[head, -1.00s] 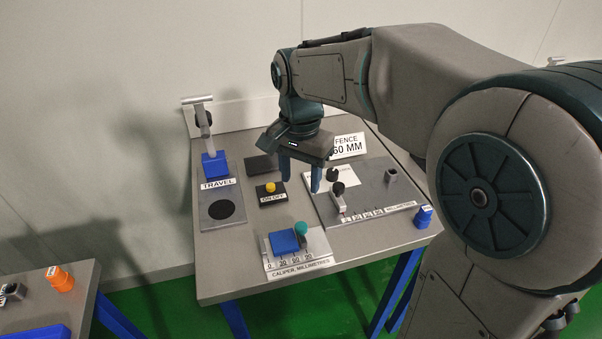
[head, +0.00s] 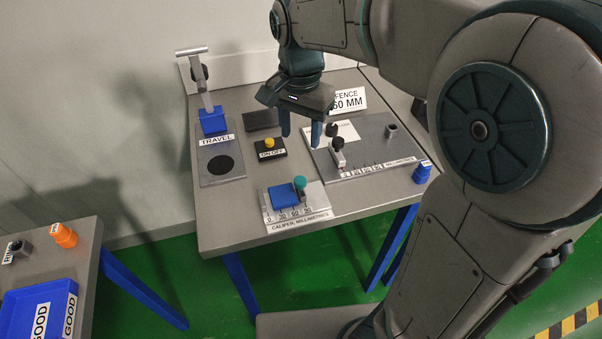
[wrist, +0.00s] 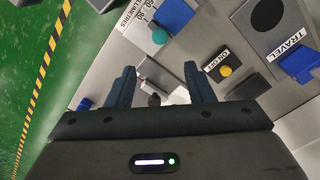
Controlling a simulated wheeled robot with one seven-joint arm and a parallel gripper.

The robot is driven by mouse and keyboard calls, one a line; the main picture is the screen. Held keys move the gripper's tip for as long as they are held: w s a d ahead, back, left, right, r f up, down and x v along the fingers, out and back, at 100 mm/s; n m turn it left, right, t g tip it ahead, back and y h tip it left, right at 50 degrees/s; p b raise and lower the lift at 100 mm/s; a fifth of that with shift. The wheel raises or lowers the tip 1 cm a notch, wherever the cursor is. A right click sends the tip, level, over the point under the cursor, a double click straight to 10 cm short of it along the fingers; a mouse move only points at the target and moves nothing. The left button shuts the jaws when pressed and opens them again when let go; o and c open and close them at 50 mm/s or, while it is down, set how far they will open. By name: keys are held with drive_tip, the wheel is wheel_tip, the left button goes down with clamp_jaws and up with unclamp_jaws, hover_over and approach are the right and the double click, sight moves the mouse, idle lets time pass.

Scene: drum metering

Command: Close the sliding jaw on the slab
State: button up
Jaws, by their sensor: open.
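The caliper (head: 296,222) is a grey scaled plate at the table's front edge. The blue slab (head: 283,195) lies on it. The sliding jaw with its teal knob (head: 300,182) stands at the slab's right end; I cannot tell whether they touch. In the wrist view the teal knob (wrist: 160,36) and the slab (wrist: 175,14) show beyond the fingertips. My gripper (head: 300,134) points down, open and empty, above the table behind the caliper, between the on/off box and the ruled plate. Its two fingers (wrist: 160,76) also show in the wrist view.
The on/off box (head: 270,149) with a yellow knob stands behind the caliper. The ruled plate (head: 375,165) with a black-knobbed stop is at right, a blue piece (head: 422,172) at the corner. The travel lever stand (head: 221,165) is at left. A second table (head: 85,250) holds a blue tray.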

sight(300, 179)
wheel_tip(300, 179, down, 13)
drive_tip(key=shift+f+b, duration=0.15)
drive_tip(key=shift+b, duration=0.2)
drive_tip(key=c, duration=0.8)
